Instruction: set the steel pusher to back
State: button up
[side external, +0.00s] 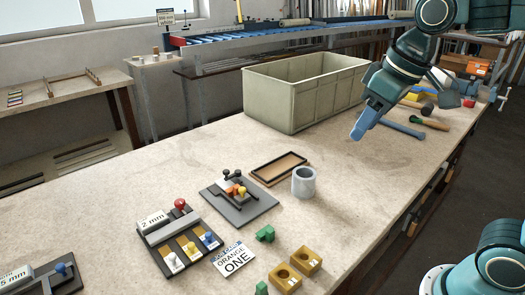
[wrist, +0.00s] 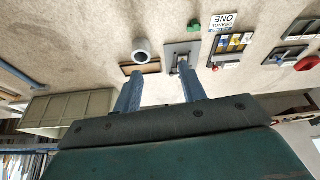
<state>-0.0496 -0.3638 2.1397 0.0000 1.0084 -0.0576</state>
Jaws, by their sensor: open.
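My gripper (side external: 358,131) is open and empty, high above the bench right of the beige crate; its two blue fingers (wrist: 156,80) are spread apart in the wrist view. A grey fixture plate (side external: 260,205) lies mid-bench, well left of my gripper, with an orange piece (side external: 241,191) and black-knobbed parts on it. The plate also shows in the wrist view (wrist: 171,48), partly behind a finger. Left of it, a board marked 2 mm (side external: 153,222) has a red knob (side external: 180,204) and white, yellow and blue knobs in a row. I cannot tell which part is the steel pusher.
A beige crate (side external: 290,105) stands behind. A shallow wooden tray (side external: 279,168) and a grey cup (side external: 303,182) lie beside the fixture. A card (side external: 234,258), green pieces (side external: 265,233) and yellow blocks (side external: 306,261) sit in front. Mallets (side external: 428,122) lie at right. The bench between cup and gripper is clear.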

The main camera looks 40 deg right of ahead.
jog(key=w+a+g, duration=0.1)
jog(key=w+a, duration=0.1)
jog(key=w, duration=0.6)
jog(key=n+g, duration=0.3)
send_over(242, 189)
notch_tip(242, 189, down, 12)
jog(key=shift+r, duration=0.2)
jog(key=shift+f, duration=0.1)
notch_tip(242, 189, down, 14)
jog(key=shift+r, duration=0.25)
grip_shut()
